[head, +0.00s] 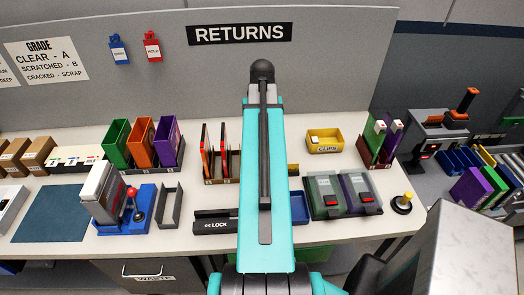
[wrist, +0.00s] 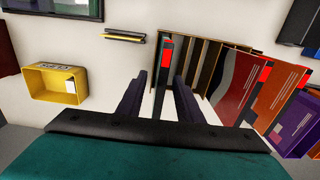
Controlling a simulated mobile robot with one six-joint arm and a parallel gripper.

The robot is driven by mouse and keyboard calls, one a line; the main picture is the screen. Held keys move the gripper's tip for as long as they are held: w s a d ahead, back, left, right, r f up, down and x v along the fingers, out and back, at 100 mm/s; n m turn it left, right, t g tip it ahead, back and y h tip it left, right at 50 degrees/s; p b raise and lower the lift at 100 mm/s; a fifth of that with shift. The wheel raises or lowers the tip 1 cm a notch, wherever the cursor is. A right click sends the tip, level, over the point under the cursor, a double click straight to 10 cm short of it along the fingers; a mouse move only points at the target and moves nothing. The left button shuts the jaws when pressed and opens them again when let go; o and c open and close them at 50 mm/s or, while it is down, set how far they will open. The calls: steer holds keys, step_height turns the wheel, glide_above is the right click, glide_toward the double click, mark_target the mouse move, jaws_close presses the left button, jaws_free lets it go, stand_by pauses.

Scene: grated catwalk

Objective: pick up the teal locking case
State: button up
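A thin upright case with a dark edge and a red tab (wrist: 164,55) stands between the fingers of my gripper (wrist: 161,76) in the wrist view. I see it nearly edge-on, so its face colour does not show and I cannot confirm that it is the teal one. The fingers are open, one on each side, with a visible gap to each. In the head view my arm covers this spot and hides the gripper. Two flat cases with red tabs, one greenish (head: 325,184) and one greyish-purple (head: 356,183), lie in a tray right of my arm.
Red-orange cases (head: 222,140) stand in a rack just left, close beside one finger in the wrist view (wrist: 233,82). A yellow clips bin (head: 324,146) is right. Purple (head: 169,146), orange and green bins stand further left. A dark lock bar (head: 214,226) lies in front.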

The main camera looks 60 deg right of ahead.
steer(key=shift+f, duration=0.15)
steer(key=shift+w+f+b, duration=0.15)
steer(key=shift+f+b, duration=1.95)
steer(key=shift+f, duration=0.4)
jaws_close()
